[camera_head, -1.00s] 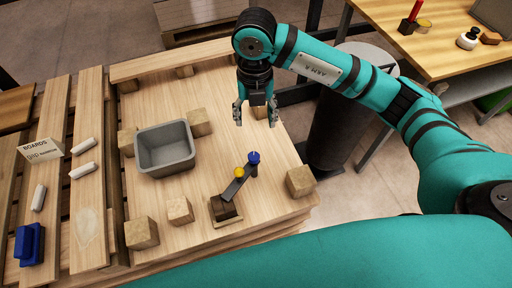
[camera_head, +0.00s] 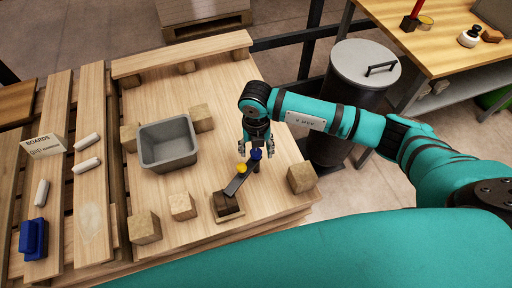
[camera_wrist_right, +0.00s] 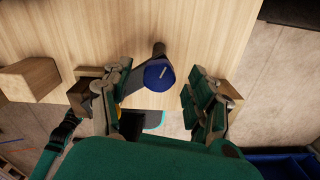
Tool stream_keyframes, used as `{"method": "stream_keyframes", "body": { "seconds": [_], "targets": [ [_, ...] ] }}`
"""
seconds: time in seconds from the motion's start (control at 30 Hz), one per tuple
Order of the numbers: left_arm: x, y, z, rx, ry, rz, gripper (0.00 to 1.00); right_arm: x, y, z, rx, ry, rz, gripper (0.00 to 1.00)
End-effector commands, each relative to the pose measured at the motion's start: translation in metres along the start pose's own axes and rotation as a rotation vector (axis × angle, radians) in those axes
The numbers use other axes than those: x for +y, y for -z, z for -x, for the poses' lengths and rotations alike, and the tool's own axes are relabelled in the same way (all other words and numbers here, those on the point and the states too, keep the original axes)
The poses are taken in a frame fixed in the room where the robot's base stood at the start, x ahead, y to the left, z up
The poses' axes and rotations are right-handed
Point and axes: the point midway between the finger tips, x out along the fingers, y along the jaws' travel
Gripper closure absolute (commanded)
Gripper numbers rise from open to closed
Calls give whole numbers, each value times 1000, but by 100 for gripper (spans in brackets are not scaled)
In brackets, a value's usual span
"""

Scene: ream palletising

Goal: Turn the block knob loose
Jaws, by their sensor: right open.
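A small brown block (camera_head: 226,207) sits near the front of the wooden pallet top, with a dark flat bar (camera_head: 236,184) slanting up from it to the right. A yellow knob (camera_head: 242,168) is on the bar, and a blue knob (camera_head: 256,154) is at its far end. My right gripper (camera_head: 258,151) points down at the blue knob and is open. In the right wrist view the blue knob (camera_wrist_right: 159,75) lies between the spread fingers of my right gripper (camera_wrist_right: 150,92), with a gap on the right finger's side. Contact on the left is unclear. My left gripper is not in view.
A grey bin (camera_head: 168,146) stands behind and left of the block. Several wooden cubes, such as one at the right edge (camera_head: 302,177), stand around the pallet top. A dark lidded drum (camera_head: 340,100) stands off the right side.

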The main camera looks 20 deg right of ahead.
Motion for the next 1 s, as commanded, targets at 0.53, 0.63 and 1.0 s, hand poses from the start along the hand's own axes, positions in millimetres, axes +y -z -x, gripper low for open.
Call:
{"method": "stream_keyframes", "body": {
  "seconds": [0.53, 0.63, 1.0],
  "targets": [
    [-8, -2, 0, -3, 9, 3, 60, 0, 0, -2, 0, -1, 0, 72],
    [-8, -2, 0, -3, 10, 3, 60, 0, 0, -2, 0, -1, 0, 85],
    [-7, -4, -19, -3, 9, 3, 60, 0, -2, -6, -4, 0, 200, 96]
  ]
}}
